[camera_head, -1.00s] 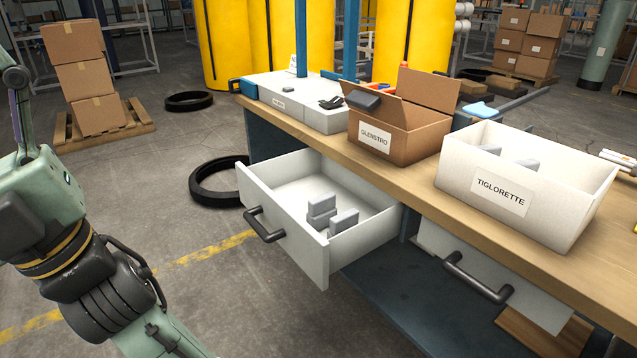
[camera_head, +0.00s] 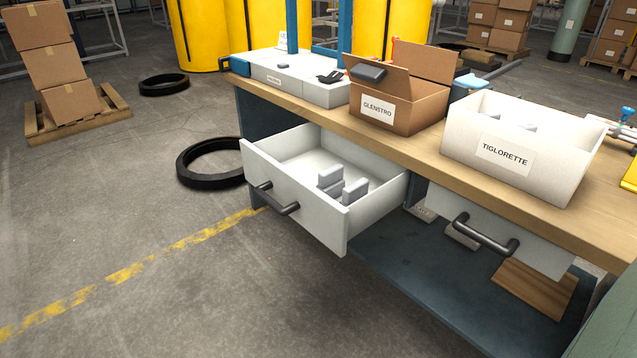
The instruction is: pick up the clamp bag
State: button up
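I cannot make out anything that is clearly the clamp bag. An open white drawer (camera_head: 295,205) under the workbench holds several light grey block-shaped pieces (camera_head: 343,186). A white open bin (camera_head: 478,150) labelled TIGLORETTE stands on the bench and has light pieces inside, mostly hidden by its walls. An open cardboard box (camera_head: 385,108) labelled GLENSTRO stands left of it; its inside is hidden. My gripper is not in view.
The wooden bench top (camera_head: 425,160) runs across the right half. Black rings (camera_head: 212,162) lie on the floor. The floor at the front left is clear.

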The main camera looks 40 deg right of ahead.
aim_at(332, 182)
jog(key=i+u, duration=0.2)
jog(key=i, duration=2.05)
jog(key=i+j+z, duration=0.1)
jog(key=i, duration=0.9)
jog(key=i+j, duration=0.15)
jog(key=i, duration=0.8)
jog(key=i+z, duration=0.15)
jog(key=z, duration=3)
jog(key=l+z, duration=0.25)
jog(key=z, duration=0.25)
jog(key=i+l+z, duration=0.1)
jog(key=z, duration=0.4)
jog(key=i+l+z, duration=0.1)
jog(key=l+z, duration=0.2)
jog(key=z, duration=0.2)
